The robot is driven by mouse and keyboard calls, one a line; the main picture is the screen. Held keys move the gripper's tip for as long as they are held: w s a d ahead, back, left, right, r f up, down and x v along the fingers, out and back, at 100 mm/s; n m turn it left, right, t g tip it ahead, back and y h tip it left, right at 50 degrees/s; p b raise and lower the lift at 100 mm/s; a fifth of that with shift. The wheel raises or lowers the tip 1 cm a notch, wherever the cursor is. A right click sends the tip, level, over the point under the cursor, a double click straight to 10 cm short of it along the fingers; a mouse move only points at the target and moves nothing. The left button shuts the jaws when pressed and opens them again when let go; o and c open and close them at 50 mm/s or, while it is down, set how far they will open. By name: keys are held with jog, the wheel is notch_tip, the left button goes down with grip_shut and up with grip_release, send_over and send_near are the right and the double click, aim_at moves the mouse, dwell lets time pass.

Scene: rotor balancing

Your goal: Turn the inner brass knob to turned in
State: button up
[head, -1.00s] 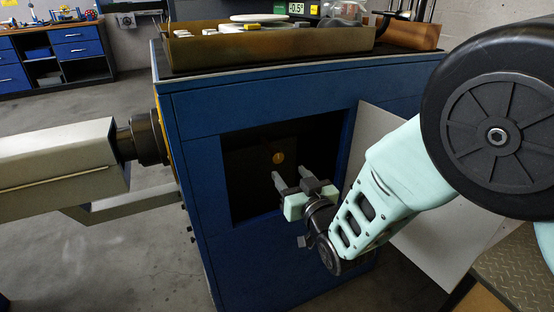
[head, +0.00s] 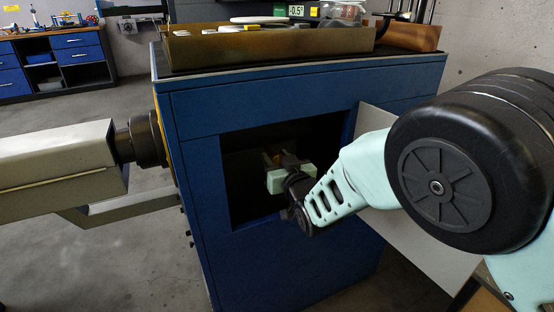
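The brass knob sits on the dark back wall inside the square opening of the blue cabinet (head: 290,255). It is now almost wholly hidden behind my gripper (head: 276,157), with only a dim brownish patch between and around the fingers. My gripper reaches into the opening from the right, its fingertips at the knob's place. The fingers are short and dark in this view, so I cannot tell whether they touch the knob or how far apart they stand.
A white panel (head: 425,238) stands open at the opening's right side, behind my arm. A brass-coloured tray (head: 215,50) with pale items rests on the cabinet top. A grey machine arm (head: 60,160) juts out on the left. The opening's lower part is empty.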

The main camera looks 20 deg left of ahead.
jog(key=c, duration=0.5)
jog(key=shift+c, duration=0.2)
jog(key=shift+n, duration=0.3)
jog(key=n+b, duration=0.1)
jog(key=n, duration=0.1)
jog(key=shift+f+n, duration=0.1)
jog(key=shift+n, duration=0.2)
jog(key=n, duration=0.3)
jog(key=shift+n+b, duration=0.3)
jog(key=shift+n, duration=0.1)
jog(key=n+b, duration=0.1)
jog(key=n, duration=0.8)
jog(key=shift+n+y, duration=0.3)
jog(key=shift+n, duration=0.1)
